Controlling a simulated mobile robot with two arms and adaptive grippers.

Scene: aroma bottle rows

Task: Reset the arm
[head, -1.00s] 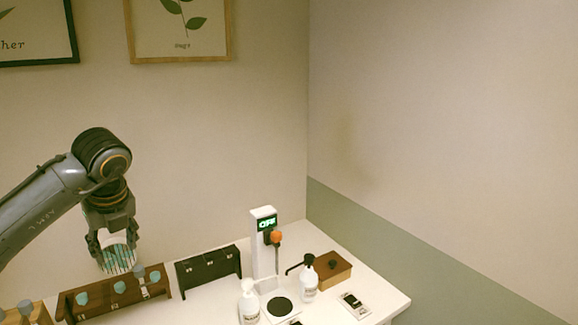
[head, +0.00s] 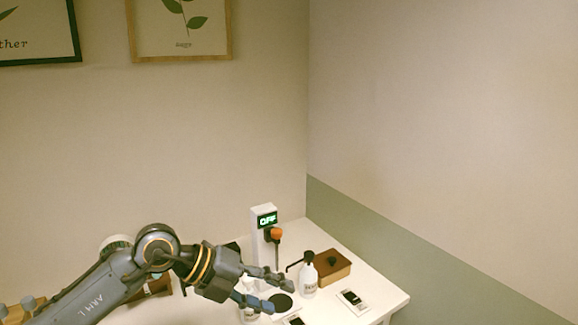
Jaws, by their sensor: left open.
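My left arm comes in from the lower left and reaches low across the white table. Its left gripper (head: 281,294) points to the right with its fingers apart and nothing seen between them. The fingers are over or in front of a white bottle (head: 250,312) and close to a black round disc (head: 282,302); I cannot tell whether they touch. The arm hides most of the wooden bottle racks on the left. My right gripper is not in view.
A white device (head: 263,232) with a green "OFF" display and an orange-topped part stands behind the gripper. A white pump bottle (head: 308,279), a brown box (head: 333,266) and a small card (head: 352,301) stand or lie to the right. Framed pictures (head: 181,30) hang on the wall.

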